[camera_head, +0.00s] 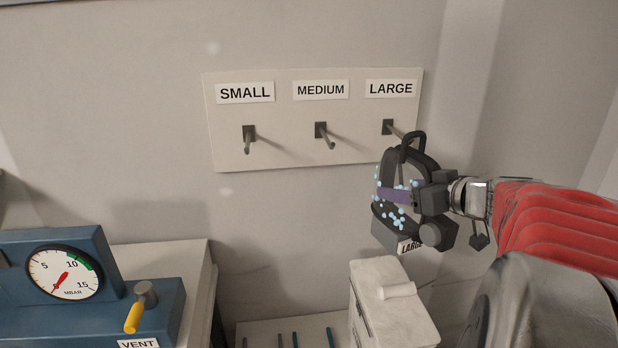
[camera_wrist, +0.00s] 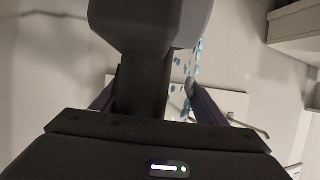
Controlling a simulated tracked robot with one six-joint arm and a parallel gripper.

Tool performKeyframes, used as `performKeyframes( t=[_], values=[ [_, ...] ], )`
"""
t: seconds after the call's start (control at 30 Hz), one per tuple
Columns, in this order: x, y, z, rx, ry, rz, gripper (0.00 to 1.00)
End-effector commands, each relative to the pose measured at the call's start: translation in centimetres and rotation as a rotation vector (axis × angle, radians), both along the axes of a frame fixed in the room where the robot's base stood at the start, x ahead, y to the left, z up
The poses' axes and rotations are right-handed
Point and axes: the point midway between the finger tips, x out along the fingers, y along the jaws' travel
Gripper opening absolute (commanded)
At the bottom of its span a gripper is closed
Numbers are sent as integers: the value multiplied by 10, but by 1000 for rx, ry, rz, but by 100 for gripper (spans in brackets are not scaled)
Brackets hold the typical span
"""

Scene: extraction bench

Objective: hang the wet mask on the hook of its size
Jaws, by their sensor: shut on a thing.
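A dark mask (camera_head: 388,222) with light-blue droplets on it and a tag reading LARGE at its lower edge is held by my gripper (camera_head: 418,199). A black loop stands up from the mask's top, just below and in front of the LARGE hook (camera_head: 388,127); I cannot tell whether they touch. The SMALL hook (camera_head: 249,135) and MEDIUM hook (camera_head: 322,133) are bare. In the wrist view the dark mask (camera_wrist: 150,25) fills the upper middle, between the gripper's fingers, with blue droplets at its right.
The hooks sit on a pale wall board (camera_head: 285,155) with size labels. A white container (camera_head: 390,300) stands below the mask. A blue box with a pressure gauge (camera_head: 64,272) and yellow-handled VENT valve (camera_head: 135,315) is at lower left. The wall left of the board is clear.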

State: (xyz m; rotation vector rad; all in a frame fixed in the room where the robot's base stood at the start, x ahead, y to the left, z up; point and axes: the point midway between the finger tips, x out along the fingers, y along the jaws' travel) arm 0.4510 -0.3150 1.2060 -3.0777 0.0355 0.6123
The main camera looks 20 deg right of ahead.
Motion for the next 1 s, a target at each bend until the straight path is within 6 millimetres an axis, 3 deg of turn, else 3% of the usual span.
performKeyframes(
  t=[1.0],
  values=[
    [37, -10, -9, 0, -1, 1, 28]
  ],
)
